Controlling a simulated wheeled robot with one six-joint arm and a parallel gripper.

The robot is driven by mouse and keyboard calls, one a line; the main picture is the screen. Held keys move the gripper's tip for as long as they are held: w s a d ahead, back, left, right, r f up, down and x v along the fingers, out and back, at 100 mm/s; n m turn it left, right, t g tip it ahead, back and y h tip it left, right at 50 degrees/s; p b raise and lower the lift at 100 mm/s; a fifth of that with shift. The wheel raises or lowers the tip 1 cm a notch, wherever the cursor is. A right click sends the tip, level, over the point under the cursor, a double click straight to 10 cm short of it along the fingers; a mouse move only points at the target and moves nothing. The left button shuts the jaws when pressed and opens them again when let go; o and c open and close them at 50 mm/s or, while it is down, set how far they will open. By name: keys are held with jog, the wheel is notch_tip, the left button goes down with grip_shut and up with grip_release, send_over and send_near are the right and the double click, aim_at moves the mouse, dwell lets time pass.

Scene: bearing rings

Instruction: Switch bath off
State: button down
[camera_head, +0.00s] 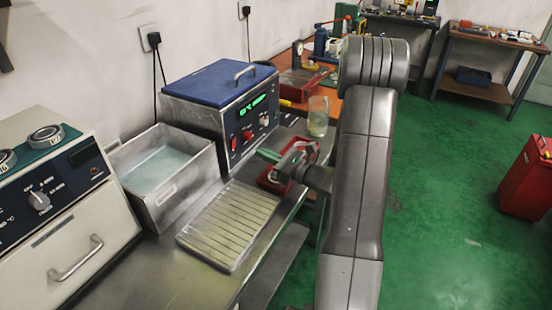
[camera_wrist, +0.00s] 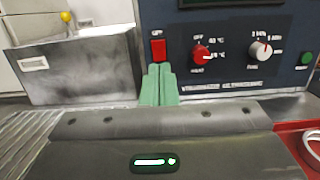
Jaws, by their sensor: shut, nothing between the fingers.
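The bath (camera_head: 190,108) is a steel box with a blue lid and a lit green display (camera_head: 252,106). Its dark front panel shows close up in the wrist view (camera_wrist: 230,20). A red rocker switch (camera_wrist: 158,50) sits at the panel's left, with a small label above it. My gripper (camera_wrist: 158,70) is shut and empty, its green fingertips together just below the switch; I cannot tell whether they touch it. In the head view my gripper (camera_head: 266,154) is in front of the panel's lower part, and it hides some of a red tray (camera_head: 272,182).
Right of the switch are a red knob (camera_wrist: 203,55), a white knob (camera_wrist: 261,51) and a green button (camera_wrist: 306,58). An open steel tank (camera_head: 180,195) with liquid stands left of the bath. A ribbed drainer (camera_head: 228,228) lies in front; a glass beaker (camera_head: 318,117) stands right.

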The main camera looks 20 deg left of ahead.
aim_at(235, 139)
jog(key=a, duration=0.5)
jog(key=a+r, duration=0.1)
jog(key=a, duration=0.1)
jog(key=shift+w+a+p, duration=0.25)
jog(key=shift+w+p, duration=0.05)
jog(key=shift+a, duration=0.1)
jog(key=shift+a+r, duration=0.2)
jog(key=shift+r, duration=0.2)
jog(key=shift+w, duration=0.1)
jog(key=shift+d, duration=0.1)
jog(key=shift+d, duration=0.15)
jog(key=s+d+r, duration=0.1)
jog(key=d, duration=1.2)
jog(key=shift+s+d, duration=0.15)
jog(key=shift+d, duration=0.25)
jog(key=shift+r, duration=0.1)
